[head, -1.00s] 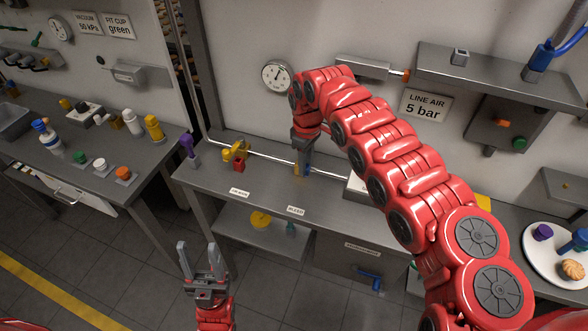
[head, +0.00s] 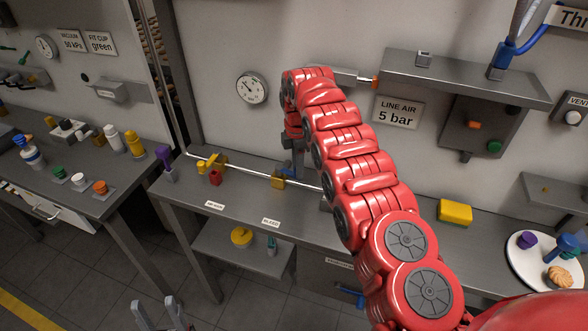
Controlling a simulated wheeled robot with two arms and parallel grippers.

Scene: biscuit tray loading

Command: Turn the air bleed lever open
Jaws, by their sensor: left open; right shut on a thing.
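The air bleed valve has a small yellow body (head: 278,182) on the silver pipe, behind the small printed bench label at its front. My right gripper (head: 296,171) points down at the valve and is shut on the lever. The red arm hides part of this grip, so the lever's exact angle is hard to tell. My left gripper (head: 160,312) is open and empty, low at the bottom edge in front of the bench, with only its fingers in view.
Left along the pipe stand another yellow valve (head: 216,160) with a red block (head: 215,178) and a purple item (head: 165,158). A round gauge (head: 251,88) hangs above. A yellow block (head: 455,212) and a white plate (head: 520,264) lie right. A shelf (head: 470,80) juts from the wall.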

